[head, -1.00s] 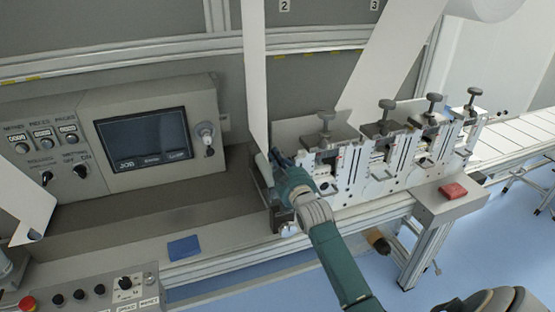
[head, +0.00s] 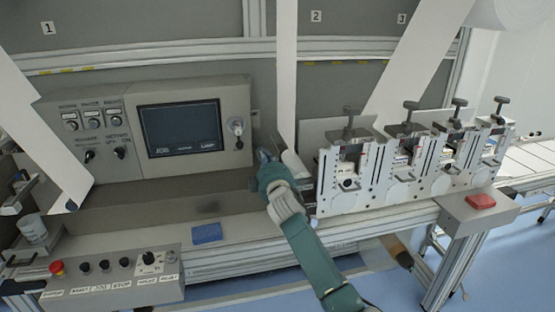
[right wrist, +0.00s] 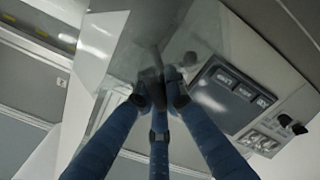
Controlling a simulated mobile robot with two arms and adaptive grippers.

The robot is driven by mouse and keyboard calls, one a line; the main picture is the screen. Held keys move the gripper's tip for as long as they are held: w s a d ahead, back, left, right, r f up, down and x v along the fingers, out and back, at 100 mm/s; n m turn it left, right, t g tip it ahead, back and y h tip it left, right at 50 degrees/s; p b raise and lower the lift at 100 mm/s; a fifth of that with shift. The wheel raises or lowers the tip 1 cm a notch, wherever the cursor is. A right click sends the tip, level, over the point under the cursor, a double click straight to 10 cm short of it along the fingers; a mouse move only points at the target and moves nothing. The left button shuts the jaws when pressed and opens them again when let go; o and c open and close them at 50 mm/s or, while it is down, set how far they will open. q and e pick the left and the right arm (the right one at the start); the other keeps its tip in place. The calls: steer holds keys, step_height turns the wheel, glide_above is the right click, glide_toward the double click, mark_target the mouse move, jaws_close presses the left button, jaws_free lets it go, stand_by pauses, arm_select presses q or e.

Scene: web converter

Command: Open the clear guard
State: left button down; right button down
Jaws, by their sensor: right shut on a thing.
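My right gripper (head: 268,160) is at the left end of the row of white machine units, just left of the hanging paper web. In the right wrist view its fingers (right wrist: 158,85) come together on the edge of the clear guard (right wrist: 185,40), a see-through panel with pale reflections. The console shows beyond it there. In the head view the guard is hard to make out, mostly hidden by my gripper and the web. My left gripper is in neither current view.
The control console with a screen (head: 180,128) stands left of my gripper. White units with black knobs (head: 352,165) stand to the right. A button panel (head: 120,275) is at front left.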

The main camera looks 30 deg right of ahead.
steer(key=w+a+f+n+b, duration=0.1)
steer(key=a+f+n+b, duration=0.4)
steer(key=a+f+n, duration=0.2)
steer(key=shift+w, duration=0.35)
stand_by(0.4)
steer(key=c, duration=1.9)
jaws_free()
steer(key=shift+o, duration=0.2)
steer(key=shift+s+d, duration=0.1)
steer(key=v, duration=1.2)
